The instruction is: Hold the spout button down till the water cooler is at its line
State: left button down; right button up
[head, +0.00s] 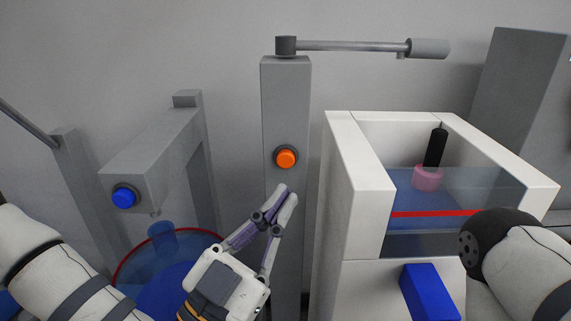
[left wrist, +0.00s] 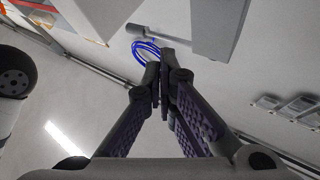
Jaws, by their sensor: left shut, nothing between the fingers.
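The orange button (head: 286,158) is on the front of a grey post (head: 285,100). The spout (head: 428,48) is at the end of a bar from the post top, above a white tank that looks like the water cooler (head: 358,190). A red line (head: 440,213) crosses its clear front; I cannot tell the water level. My left gripper (head: 286,192) is shut and empty, its fingertips just below the orange button and apart from it. The shut fingers also show in the left wrist view (left wrist: 163,75). My right gripper is out of view.
A blue button (head: 124,197) is on a grey arm at left, above a round clear tub (head: 125,262) with a red ring. A pink piece (head: 427,178) with a black handle is in the tank. A blue block (head: 430,290) is at the tank's front.

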aim_at(279, 164)
pick_arm(q)
jog(key=shift+w+b, duration=1.3)
jog(key=shift+w, duration=3.1)
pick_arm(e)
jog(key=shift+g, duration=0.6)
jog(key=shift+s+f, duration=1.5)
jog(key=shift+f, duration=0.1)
pick_arm(q)
jog(key=shift+w, duration=0.45)
jog(key=shift+w, duration=0.45)
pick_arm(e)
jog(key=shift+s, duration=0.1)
pick_arm(q)
jog(key=shift+w+a+r, duration=0.1)
jog(key=shift+w+a, duration=0.05)
jog(key=shift+w, duration=0.1)
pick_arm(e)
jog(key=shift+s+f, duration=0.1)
